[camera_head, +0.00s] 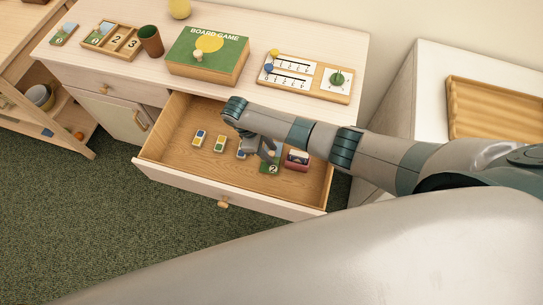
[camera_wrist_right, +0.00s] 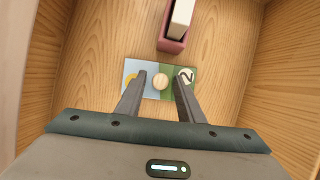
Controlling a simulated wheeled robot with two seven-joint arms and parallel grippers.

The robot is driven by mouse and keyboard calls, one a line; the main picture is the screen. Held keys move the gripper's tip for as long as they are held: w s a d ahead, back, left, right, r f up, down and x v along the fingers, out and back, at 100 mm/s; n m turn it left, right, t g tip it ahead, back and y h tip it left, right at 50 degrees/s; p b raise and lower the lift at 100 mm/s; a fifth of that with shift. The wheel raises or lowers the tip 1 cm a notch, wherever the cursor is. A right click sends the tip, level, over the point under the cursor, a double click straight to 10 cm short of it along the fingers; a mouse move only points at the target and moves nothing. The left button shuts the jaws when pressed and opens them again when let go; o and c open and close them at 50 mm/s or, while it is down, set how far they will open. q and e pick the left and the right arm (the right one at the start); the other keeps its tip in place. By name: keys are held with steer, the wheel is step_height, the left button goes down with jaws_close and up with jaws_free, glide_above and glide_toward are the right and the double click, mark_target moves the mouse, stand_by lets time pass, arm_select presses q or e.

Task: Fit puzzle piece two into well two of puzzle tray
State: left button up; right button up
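Puzzle piece two (camera_head: 271,168) lies in the open drawer, green with a white disc marked 2. In the right wrist view the piece (camera_wrist_right: 151,93) is blue and green with a round wooden knob (camera_wrist_right: 160,81). My right gripper (camera_head: 268,154) is low in the drawer over the piece. Its fingers (camera_wrist_right: 160,75) are open, one on each side of the knob, with gaps visible. The puzzle tray (camera_head: 104,51) is on the cabinet top at the left; a picture piece fills its left well, and wells marked 2 and 3 show bare. My left gripper is out of view.
The drawer (camera_head: 231,191) also holds several small coloured blocks (camera_head: 199,138) and a dark red box (camera_head: 296,160) close beside the piece. On top are another picture piece (camera_head: 65,34), a brown cup (camera_head: 150,41), a board game box (camera_head: 209,62) and a number board (camera_head: 306,79).

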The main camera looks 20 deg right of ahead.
mark_target(269, 153)
jaws_close()
steer(key=shift+r, duration=0.2)
step_height(269, 153, up, 10)
steer(key=shift+f, duration=0.15)
stand_by(0.6)
